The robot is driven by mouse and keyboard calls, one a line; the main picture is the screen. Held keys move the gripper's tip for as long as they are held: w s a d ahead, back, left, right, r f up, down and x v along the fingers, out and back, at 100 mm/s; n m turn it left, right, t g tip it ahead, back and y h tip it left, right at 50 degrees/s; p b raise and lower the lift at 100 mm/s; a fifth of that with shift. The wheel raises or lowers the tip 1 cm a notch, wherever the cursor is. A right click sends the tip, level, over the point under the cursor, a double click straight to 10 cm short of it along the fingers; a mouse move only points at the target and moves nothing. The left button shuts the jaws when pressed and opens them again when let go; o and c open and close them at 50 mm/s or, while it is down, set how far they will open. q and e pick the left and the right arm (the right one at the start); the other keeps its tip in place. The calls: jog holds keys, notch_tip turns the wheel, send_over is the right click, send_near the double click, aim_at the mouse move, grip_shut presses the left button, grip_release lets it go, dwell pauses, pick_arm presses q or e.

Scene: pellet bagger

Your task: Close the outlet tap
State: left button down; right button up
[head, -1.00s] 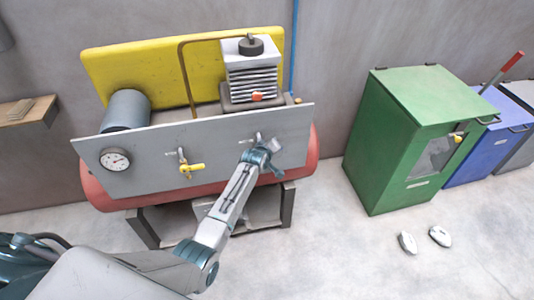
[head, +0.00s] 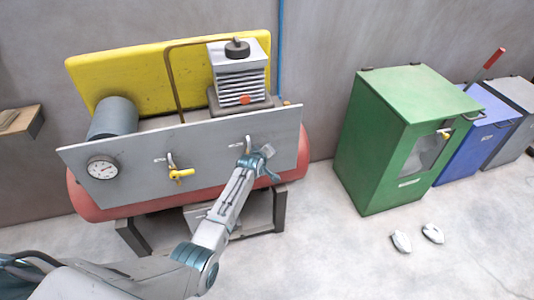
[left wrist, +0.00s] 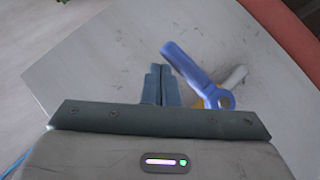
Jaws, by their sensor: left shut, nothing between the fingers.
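A grey panel (head: 215,150) fronts the machine and carries two taps. The left tap (head: 180,174) has a yellow handle. The right tap (head: 249,142) is mostly hidden behind my left gripper (head: 268,163) in the head view. In the left wrist view its blue lever (left wrist: 192,66) lies slanted, with a ring end at a brass-coloured body and a pale pipe behind. My left gripper (left wrist: 162,75) is shut and empty, its fingertips close beside the lever; I cannot tell whether they touch. I cannot read which tap is the outlet. My right gripper is not in view.
A pressure gauge (head: 102,167) sits on the panel's left end. A red tank (head: 90,203) lies behind and below the panel. A green cabinet (head: 375,150) and a blue bin (head: 465,135) stand to the right. Two pale objects (head: 401,242) lie on open floor.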

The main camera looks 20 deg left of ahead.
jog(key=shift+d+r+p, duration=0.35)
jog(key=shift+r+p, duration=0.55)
